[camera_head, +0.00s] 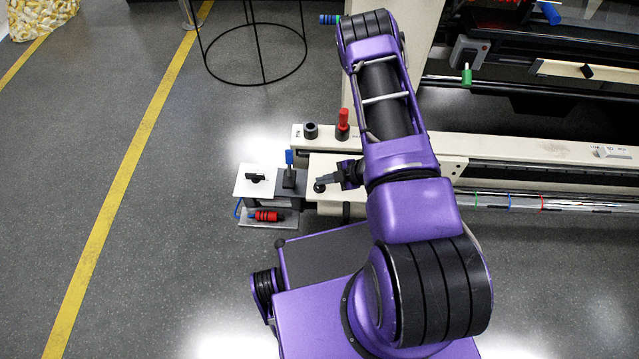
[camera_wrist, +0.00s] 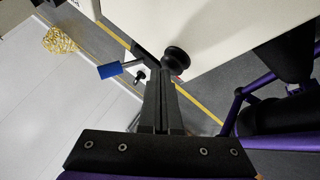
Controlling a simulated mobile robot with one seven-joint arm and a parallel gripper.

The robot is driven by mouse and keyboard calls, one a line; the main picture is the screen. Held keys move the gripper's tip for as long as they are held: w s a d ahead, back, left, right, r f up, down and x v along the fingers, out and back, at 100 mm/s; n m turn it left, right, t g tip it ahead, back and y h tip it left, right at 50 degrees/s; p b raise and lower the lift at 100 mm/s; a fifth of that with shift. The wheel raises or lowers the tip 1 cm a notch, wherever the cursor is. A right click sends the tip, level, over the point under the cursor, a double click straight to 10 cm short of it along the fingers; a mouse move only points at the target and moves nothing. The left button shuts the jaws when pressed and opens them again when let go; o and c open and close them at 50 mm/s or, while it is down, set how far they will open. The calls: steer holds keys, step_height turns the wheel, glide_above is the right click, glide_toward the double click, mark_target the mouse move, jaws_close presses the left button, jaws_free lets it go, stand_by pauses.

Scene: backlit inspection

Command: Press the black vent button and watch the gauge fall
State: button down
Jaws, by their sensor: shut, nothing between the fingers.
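A black mushroom-shaped button (camera_wrist: 176,59) stands out from a cream panel (camera_wrist: 225,30) in the wrist view. A small dark round knob (camera_head: 319,187), which looks like the same button, shows on the cream machine end in the head view. My gripper (camera_head: 322,180) is shut and empty, with its tips right beside this knob. In the wrist view the closed fingers of my gripper (camera_wrist: 160,68) end just left of the button and overlap its edge; I cannot tell whether they touch it. I cannot make out a gauge in either view.
A blue-handled lever (camera_head: 289,158) stands left of my gripper; its blue grip also shows in the wrist view (camera_wrist: 110,70). A red-topped part (camera_head: 343,120) and a dark cylinder (camera_head: 310,130) stand on the beam behind. A white plate (camera_head: 253,188) is at the left. Open floor lies further left.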

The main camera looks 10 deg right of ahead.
mark_target(324, 186)
steer(key=shift+r, duration=0.5)
steer(key=shift+r+p, duration=2)
steer(key=shift+r, duration=0.5)
